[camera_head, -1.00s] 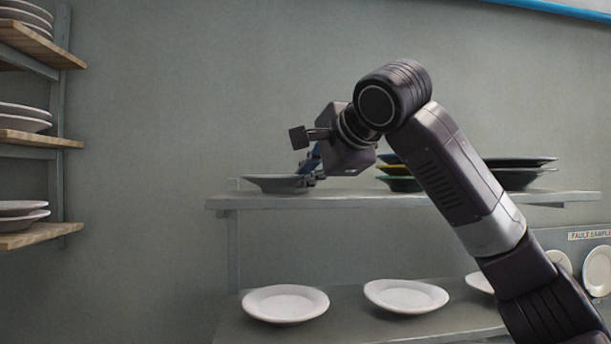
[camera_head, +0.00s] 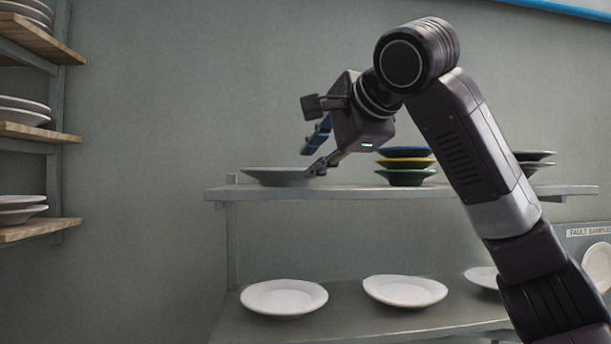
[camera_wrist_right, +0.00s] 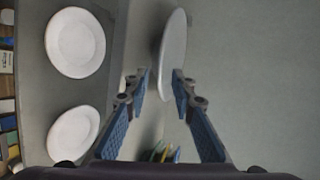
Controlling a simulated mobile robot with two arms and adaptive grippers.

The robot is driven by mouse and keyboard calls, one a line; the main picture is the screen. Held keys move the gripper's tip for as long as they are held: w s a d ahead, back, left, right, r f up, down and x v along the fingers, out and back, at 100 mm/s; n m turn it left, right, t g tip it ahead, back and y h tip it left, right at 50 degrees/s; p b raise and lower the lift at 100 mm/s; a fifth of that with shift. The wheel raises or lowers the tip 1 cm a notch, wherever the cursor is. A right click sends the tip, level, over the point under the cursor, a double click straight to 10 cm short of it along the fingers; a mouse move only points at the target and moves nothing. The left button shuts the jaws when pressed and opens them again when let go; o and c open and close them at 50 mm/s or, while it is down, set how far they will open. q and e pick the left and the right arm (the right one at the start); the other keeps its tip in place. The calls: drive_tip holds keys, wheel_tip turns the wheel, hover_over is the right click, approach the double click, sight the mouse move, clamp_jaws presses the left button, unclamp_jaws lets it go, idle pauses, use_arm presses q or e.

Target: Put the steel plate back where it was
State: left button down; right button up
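The steel plate (camera_head: 272,177), grey and shallow, lies level at the left end of the upper shelf (camera_head: 450,192). In the right wrist view it appears nearly edge-on (camera_wrist_right: 175,40), with its near rim seen between the fingertips. My right gripper (camera_head: 315,155) is open, just above and to the right of the plate's right rim. Its two blue-padded fingers are spread apart in the right wrist view (camera_wrist_right: 164,75), with nothing clamped. A fingertip overlaps the plate's right rim in the head view; I cannot tell whether they touch. My left gripper is not in view.
A stack of blue, yellow and green plates (camera_head: 405,166) stands on the upper shelf, right of the gripper. Dark plates (camera_head: 533,157) sit farther right, behind my arm. White plates (camera_head: 284,297) lie on the lower shelf. A wooden rack (camera_head: 38,132) holds plates at left.

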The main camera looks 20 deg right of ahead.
drive_tip(key=b+v, duration=0.2)
drive_tip(key=v, duration=0.5)
drive_tip(key=shift+s, duration=0.3)
